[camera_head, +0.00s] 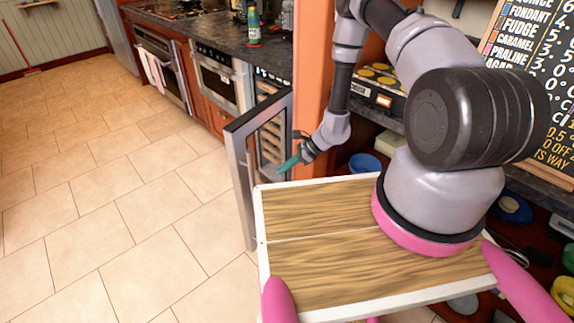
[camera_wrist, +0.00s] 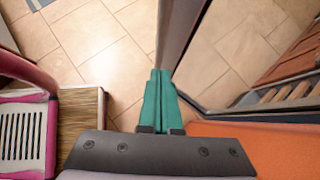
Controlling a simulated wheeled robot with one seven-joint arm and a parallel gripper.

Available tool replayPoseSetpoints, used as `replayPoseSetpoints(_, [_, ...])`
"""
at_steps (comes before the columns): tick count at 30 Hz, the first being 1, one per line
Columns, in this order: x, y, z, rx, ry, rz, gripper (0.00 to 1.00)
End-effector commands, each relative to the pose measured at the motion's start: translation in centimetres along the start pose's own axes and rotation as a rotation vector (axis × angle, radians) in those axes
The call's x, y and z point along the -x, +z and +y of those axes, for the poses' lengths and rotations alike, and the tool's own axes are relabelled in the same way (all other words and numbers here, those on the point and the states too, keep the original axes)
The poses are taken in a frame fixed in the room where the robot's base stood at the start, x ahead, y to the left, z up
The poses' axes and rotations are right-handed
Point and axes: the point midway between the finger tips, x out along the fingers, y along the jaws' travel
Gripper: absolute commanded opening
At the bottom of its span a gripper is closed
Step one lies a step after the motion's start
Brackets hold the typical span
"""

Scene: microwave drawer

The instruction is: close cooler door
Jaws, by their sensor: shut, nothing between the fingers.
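The cooler door (camera_head: 238,165), with a grey frame and a glass pane, stands open, swung out from the counter front into the room. The cooler (camera_head: 272,135) shows behind it with racks inside. My gripper (camera_head: 288,164) has teal fingers and is shut and empty. In the head view it is just right of the door, on the cooler side. In the wrist view the teal fingertips (camera_wrist: 160,78) are together close to the door frame (camera_wrist: 178,35). I cannot tell whether they touch it.
A built-in microwave (camera_head: 217,80) and an oven (camera_head: 160,65) line the counter left of the cooler. An orange wall end (camera_head: 312,75) stands right of the cooler. A blue bowl (camera_head: 364,164) sits on a shelf behind my arm. The tiled floor at left is clear.

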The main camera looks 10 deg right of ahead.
Motion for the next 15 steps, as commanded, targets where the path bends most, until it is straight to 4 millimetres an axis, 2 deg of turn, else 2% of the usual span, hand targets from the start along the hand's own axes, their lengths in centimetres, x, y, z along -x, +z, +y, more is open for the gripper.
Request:
replayPoseSetpoints(1, [-1.3, 0.0, 0.1, 0.001, 0.004, -0.001, 0.00])
replayPoseSetpoints(7, [-5.5, 0.0, 0.1, 0.001, 0.003, -0.001, 0.00])
replayPoseSetpoints(15, [-7.8, 2.5, 0.0, 0.001, 0.001, -0.001, 0.00])
